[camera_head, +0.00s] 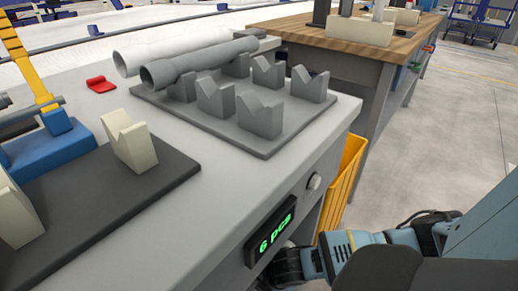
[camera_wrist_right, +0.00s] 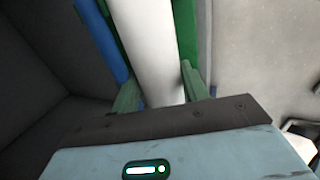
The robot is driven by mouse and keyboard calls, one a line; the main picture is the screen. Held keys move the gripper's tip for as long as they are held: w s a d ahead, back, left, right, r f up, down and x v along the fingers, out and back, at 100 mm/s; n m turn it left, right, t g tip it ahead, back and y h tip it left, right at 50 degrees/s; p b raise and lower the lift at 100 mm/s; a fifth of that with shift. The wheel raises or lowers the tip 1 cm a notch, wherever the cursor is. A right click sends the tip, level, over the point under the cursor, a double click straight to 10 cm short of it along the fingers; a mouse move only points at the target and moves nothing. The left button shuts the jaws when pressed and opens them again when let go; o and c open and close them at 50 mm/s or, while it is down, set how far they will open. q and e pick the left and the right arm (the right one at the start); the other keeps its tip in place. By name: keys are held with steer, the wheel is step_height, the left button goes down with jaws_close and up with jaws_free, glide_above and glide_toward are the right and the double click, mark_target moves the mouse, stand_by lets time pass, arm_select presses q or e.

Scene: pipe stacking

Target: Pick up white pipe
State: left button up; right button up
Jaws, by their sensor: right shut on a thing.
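In the right wrist view a white pipe (camera_wrist_right: 160,45) runs up the middle of the picture, between the two green-grey fingers of my right gripper (camera_wrist_right: 162,94). The fingers are shut on it, and its far end is out of view. In the head view my right arm comes in from the lower right, with its dark wrist end (camera_head: 287,266) low beside the grey table; the fingers and the held pipe are hidden there. My left gripper is not in view.
Blue (camera_wrist_right: 105,45) and green pipe-like shapes are close to the held pipe. A yellow bin (camera_head: 343,180) stands beside the table. A blue fixture (camera_head: 50,150) and a cream V-block (camera_head: 130,142) stand at the left.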

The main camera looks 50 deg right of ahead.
steer(key=s+d+p, duration=0.1)
steer(key=s+p, duration=0.3)
steer(key=s, duration=1.2)
steer(key=shift+d+p, duration=0.15)
steer(key=shift+p, duration=0.25)
